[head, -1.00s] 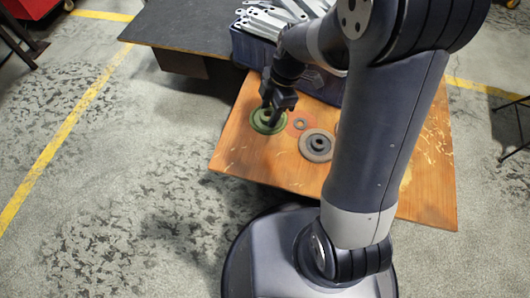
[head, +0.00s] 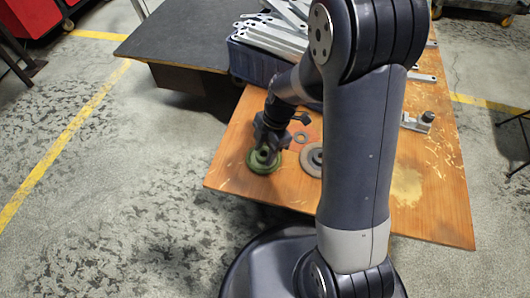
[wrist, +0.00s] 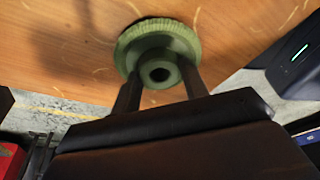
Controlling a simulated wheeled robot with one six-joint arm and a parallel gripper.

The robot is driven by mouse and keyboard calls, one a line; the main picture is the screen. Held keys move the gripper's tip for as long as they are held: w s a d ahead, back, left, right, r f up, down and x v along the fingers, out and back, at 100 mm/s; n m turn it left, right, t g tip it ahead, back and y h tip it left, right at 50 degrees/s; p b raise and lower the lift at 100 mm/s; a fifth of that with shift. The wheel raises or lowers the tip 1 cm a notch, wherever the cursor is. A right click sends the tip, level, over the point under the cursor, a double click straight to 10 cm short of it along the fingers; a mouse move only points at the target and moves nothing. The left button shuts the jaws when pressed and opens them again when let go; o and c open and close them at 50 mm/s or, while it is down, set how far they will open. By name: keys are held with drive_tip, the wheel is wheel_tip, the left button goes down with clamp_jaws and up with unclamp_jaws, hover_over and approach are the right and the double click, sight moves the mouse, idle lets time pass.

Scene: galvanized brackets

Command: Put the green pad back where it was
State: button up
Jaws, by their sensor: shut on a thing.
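The green pad (head: 262,163) is a round disc with a raised hub, over the wooden board (head: 225,165) close to its left edge in the head view. My gripper (head: 266,148) is above it and shut on its hub. In the wrist view the pad (wrist: 158,34) shows its ribbed rim and a dark centre hole, with my gripper's fingers (wrist: 160,88) on either side of the hub. I cannot tell for sure whether the pad touches the board; a soft shadow lies left of it.
A metal fixture (head: 418,121) stands at the board's right. A dark blue crate (head: 250,63) of metal brackets (head: 272,35) stands behind.

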drive_tip(key=shift+f, duration=0.25)
drive_tip(key=o, duration=0.9)
drive_tip(key=shift+f, duration=0.1)
drive_tip(key=p+v, duration=0.5)
drive_tip(key=v, duration=0.7)
drive_tip(key=shift+s, duration=0.1)
